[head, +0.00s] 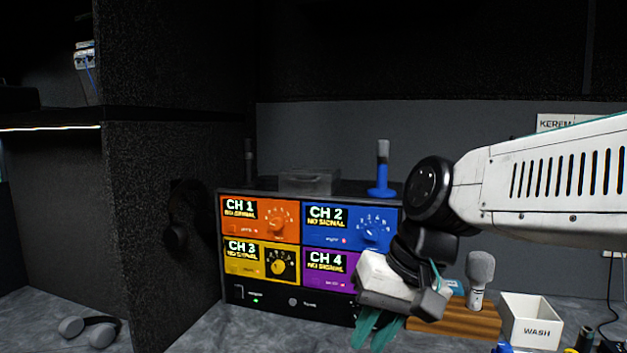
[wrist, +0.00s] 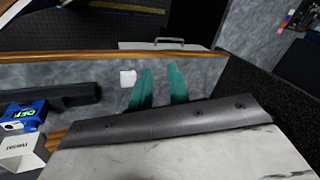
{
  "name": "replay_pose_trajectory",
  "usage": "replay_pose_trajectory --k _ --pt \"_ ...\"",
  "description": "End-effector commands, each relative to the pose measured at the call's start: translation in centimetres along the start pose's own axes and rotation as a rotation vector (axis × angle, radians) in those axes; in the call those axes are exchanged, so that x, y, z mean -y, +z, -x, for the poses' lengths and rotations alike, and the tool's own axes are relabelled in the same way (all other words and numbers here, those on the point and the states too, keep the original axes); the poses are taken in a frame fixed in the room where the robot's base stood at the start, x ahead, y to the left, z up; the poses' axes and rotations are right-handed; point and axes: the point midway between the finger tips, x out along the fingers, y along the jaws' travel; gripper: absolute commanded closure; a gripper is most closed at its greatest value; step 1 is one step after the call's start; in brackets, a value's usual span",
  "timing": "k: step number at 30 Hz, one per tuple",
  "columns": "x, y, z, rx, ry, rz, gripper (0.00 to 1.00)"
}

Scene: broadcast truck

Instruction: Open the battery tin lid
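I cannot clearly identify the battery tin in either view. A dim grey box (head: 310,182) sits on top of the channel unit in the head view; I cannot tell if it is the tin. My gripper (head: 372,335) hangs in front of the unit's lower right corner, fingers pointing down. In the wrist view its two teal fingers (wrist: 160,72) stand apart with nothing between them. The gripper is far from the grey box and below it.
The channel unit (head: 263,262) has four coloured panels. A blue-based post (head: 382,178) stands on it. A microphone (head: 479,275), wooden board (head: 470,322) and white WASH box (head: 532,322) are at right. Headphones (head: 90,328) lie at left.

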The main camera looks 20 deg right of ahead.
Motion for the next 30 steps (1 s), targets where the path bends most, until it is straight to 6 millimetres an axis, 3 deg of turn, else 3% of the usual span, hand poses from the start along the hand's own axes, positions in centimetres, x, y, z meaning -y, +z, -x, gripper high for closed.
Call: replay_pose_trajectory --k 3,6,9,12,15,21,30 --pt "4.9 -8.5 1.5 -0.049 -0.266 -0.259 0.82" --pt "7.5 -16.4 3.4 -0.097 -0.49 -0.483 0.82" --pt "8.4 -23.8 5.3 -0.139 -0.687 -0.687 0.82" --pt "8.1 -29.9 6.9 -0.17 -0.844 -0.854 0.82" --pt "7.2 -34.0 8.0 -0.191 -0.954 -0.97 0.82" --pt "6.7 -37.3 8.5 -0.204 -1.042 -1.061 0.82" --pt "9.6 -39.9 6.0 -0.201 -1.042 -1.059 0.82"
